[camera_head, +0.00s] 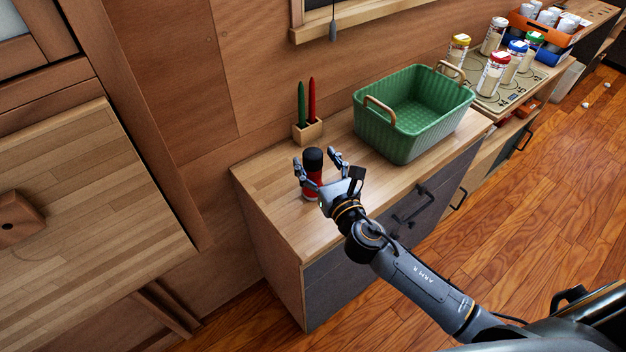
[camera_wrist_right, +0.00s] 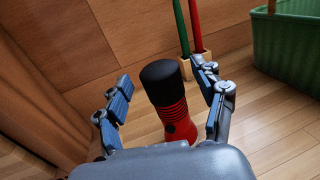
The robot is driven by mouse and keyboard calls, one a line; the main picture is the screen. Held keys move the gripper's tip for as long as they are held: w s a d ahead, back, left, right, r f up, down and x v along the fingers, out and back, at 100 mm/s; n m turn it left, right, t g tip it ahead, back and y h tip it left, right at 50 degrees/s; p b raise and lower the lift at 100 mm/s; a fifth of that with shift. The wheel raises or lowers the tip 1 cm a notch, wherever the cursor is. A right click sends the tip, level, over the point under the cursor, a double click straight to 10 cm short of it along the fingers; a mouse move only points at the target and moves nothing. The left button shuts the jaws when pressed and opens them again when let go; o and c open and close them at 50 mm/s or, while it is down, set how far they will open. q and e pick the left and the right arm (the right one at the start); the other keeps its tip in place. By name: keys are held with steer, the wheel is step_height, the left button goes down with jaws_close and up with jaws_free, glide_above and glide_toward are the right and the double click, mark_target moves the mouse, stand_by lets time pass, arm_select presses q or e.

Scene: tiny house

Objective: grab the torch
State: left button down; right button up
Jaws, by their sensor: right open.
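The torch (camera_head: 312,180) stands upright on the wooden counter, near its left end. It has a black top and a red body with dark bands. My right gripper (camera_head: 318,158) is open, with its fingers on either side of the torch. In the right wrist view the torch (camera_wrist_right: 170,98) stands between the two open fingers of the gripper (camera_wrist_right: 166,92), with gaps visible on both sides. The palm hides the torch's lower part there. My left gripper is not in view.
A wooden holder (camera_head: 307,131) with a green and a red candle-like stick stands behind the torch. A green basket (camera_head: 412,114) stands to the right. Several lidded jars (camera_head: 492,74) stand on the hob beyond. The counter's front left (camera_head: 297,230) is clear.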

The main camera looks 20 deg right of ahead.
steer(key=shift+w+a, duration=0.15)
steer(key=shift+w, duration=1)
steer(key=shift+s, duration=0.1)
jaws_close()
